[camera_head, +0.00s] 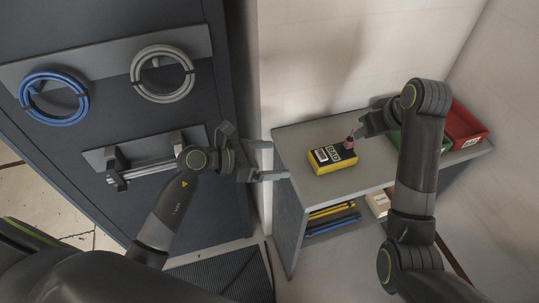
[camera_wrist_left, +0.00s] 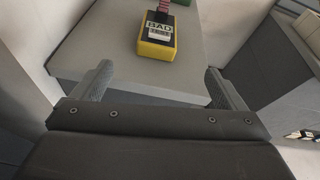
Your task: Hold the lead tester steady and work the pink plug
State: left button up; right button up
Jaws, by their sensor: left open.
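The yellow and black lead tester (camera_head: 331,158) lies on the grey shelf top, and in the left wrist view (camera_wrist_left: 157,47) its label reads BAD. The pink plug (camera_head: 349,142) is at the tester's far end; it also shows in the left wrist view (camera_wrist_left: 164,8). How deep it sits is too small to tell. My left gripper (camera_head: 279,160) is open and empty at the left edge of the shelf, apart from the tester, which lies ahead between its fingers in the wrist view. My right gripper (camera_head: 362,131) is right by the pink plug; its grip is unclear.
The grey shelf unit (camera_head: 300,131) has a green bin (camera_head: 394,142) and a red bin (camera_head: 466,128) at the right. Yellow and blue items (camera_head: 331,216) lie below. A dark rack with a blue cable coil (camera_head: 54,119) and a grey coil (camera_head: 135,73) stands left.

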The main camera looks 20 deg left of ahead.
aim_at(317, 157)
pick_arm(q)
jog(key=shift+m+y, duration=0.3)
jog(key=shift+m, duration=0.5)
jog(key=x, duration=1.7)
jog(key=shift+r, duration=0.25)
jog(key=c, duration=1.2)
